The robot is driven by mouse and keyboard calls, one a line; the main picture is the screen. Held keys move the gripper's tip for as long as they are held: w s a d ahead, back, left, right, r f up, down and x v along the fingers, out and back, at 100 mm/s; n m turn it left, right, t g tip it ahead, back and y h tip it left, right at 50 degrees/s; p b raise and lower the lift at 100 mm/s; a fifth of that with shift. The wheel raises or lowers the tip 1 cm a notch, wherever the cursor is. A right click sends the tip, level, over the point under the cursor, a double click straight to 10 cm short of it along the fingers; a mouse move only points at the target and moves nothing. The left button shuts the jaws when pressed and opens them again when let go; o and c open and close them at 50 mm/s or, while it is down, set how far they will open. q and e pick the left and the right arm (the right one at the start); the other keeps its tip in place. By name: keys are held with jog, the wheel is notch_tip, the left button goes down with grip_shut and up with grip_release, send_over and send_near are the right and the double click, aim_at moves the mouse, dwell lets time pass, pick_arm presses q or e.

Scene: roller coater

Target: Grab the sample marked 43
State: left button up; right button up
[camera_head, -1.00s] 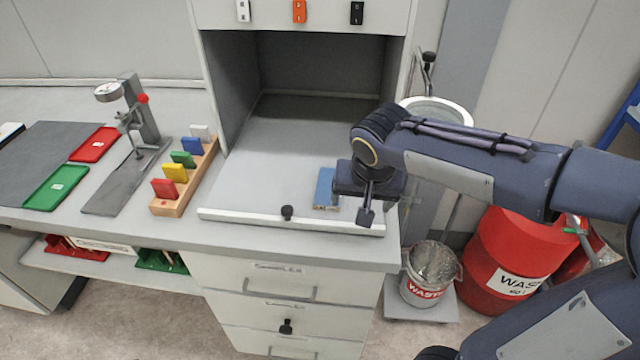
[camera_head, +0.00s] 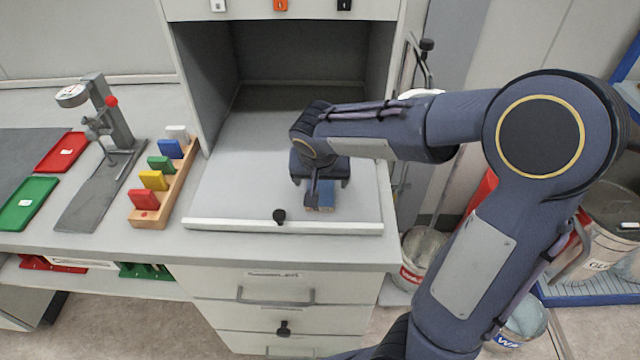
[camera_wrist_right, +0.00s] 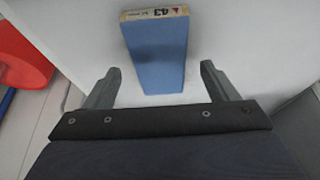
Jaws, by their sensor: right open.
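The sample marked 43 is a blue block (camera_wrist_right: 157,55) with a white label reading 43 on its end in the right wrist view. In the head view the blue block (camera_head: 321,201) lies on the floor of the open hood, partly hidden by my right gripper (camera_head: 326,186). In the right wrist view my right gripper (camera_wrist_right: 157,84) is open. Its two fingers stand either side of the block's near end, with gaps on both sides. My left gripper is not in view.
To the left are a wooden rack (camera_head: 150,218) of coloured samples, a gauge stand (camera_head: 110,120), and red and green trays (camera_head: 25,205). The hood's side walls bound the space.

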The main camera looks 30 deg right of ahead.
jog(key=shift+x, duration=1)
jog(key=c, duration=1.1)
jog(key=shift+r, duration=0.15)
